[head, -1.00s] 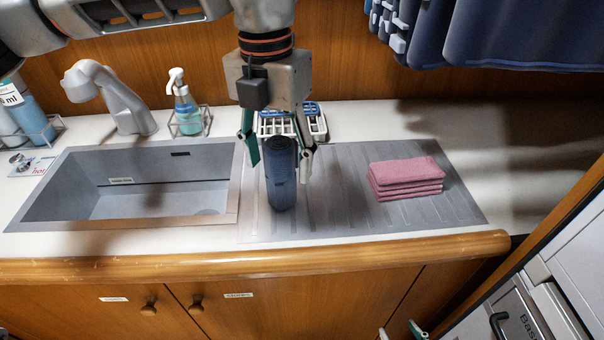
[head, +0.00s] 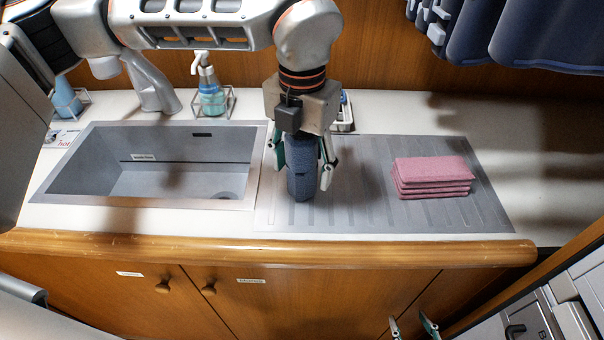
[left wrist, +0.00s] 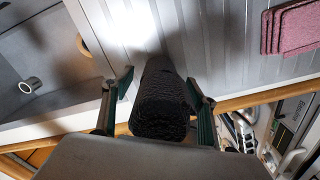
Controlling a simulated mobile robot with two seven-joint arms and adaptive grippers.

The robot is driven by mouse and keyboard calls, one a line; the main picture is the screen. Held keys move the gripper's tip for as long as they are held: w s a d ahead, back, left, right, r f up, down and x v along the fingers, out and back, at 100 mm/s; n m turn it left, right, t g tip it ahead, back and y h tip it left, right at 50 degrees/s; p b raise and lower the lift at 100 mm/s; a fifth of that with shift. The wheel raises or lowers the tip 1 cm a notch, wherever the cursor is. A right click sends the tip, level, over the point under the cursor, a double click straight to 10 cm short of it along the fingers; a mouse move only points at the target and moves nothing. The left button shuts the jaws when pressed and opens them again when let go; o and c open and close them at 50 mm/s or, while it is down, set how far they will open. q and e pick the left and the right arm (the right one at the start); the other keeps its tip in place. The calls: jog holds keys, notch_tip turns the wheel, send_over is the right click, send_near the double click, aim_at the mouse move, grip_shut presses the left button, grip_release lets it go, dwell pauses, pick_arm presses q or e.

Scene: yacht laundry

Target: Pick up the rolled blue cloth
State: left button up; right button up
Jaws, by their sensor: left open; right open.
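The rolled blue cloth (head: 301,170) stands upright on the grey ribbed drainboard, to the right of the sink. My left gripper (head: 304,172) has come down over it from above, with one finger on each side of the roll. The fingers are open. In the left wrist view the dark roll (left wrist: 161,100) lies between the two green-padded fingers (left wrist: 158,104), with a gap showing at the left; at the right I cannot tell if the finger touches. My right gripper (head: 412,328) shows only its fingertips at the bottom edge, open and empty, low in front of the cabinet.
A stack of folded pink cloths (head: 432,177) lies on the drainboard (head: 365,215) to the right. The sink (head: 170,180) is at the left, with a tap (head: 150,82) and a soap bottle (head: 210,92) behind. Dark blue fabric (head: 540,35) hangs at the upper right.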

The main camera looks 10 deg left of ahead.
pick_arm(q)
jog(key=c, duration=1.3)
jog(key=shift+r, duration=0.15)
